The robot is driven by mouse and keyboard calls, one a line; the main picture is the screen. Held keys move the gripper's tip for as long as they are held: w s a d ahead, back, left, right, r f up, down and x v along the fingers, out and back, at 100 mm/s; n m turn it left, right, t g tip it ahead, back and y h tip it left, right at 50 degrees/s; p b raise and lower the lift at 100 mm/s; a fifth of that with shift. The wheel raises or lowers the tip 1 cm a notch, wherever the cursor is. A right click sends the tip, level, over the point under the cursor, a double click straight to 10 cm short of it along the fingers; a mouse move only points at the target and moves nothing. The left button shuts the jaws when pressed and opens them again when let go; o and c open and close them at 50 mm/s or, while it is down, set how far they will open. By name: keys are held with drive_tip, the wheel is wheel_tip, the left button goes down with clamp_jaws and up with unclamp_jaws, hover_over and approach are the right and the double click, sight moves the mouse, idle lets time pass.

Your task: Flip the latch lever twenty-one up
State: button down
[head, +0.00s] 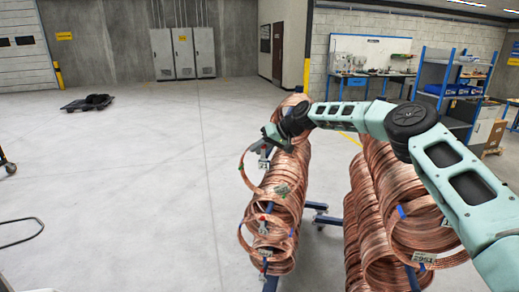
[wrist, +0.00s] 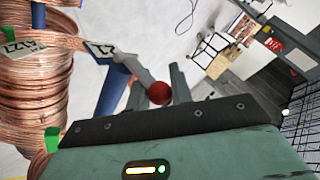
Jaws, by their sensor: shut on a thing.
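The latch lever (wrist: 144,76) shows in the wrist view as a grey bar with a red ball knob (wrist: 159,93), slanting away from a blue post (wrist: 114,88). In the head view my gripper (head: 272,140) is at the upper end of the left row of copper coils, where the latch is small and partly hidden.
Copper coils (head: 275,215) hang in a row below my gripper, with more latches along their left side. A second coil row (head: 385,200) stands at right under my arm. The concrete floor at left (head: 130,180) is mostly clear. A blue shelf (head: 445,85) stands behind.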

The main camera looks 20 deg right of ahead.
drive_tip(key=c, duration=1.3)
unclamp_jaws()
drive_tip(key=shift+s+a+f, duration=0.1)
drive_tip(key=shift+s+f, duration=0.05)
drive_tip(key=shift+f, duration=0.15)
drive_tip(key=shift+o, duration=0.2)
drive_tip(key=shift+r, duration=0.1)
drive_tip(key=shift+d, duration=0.2)
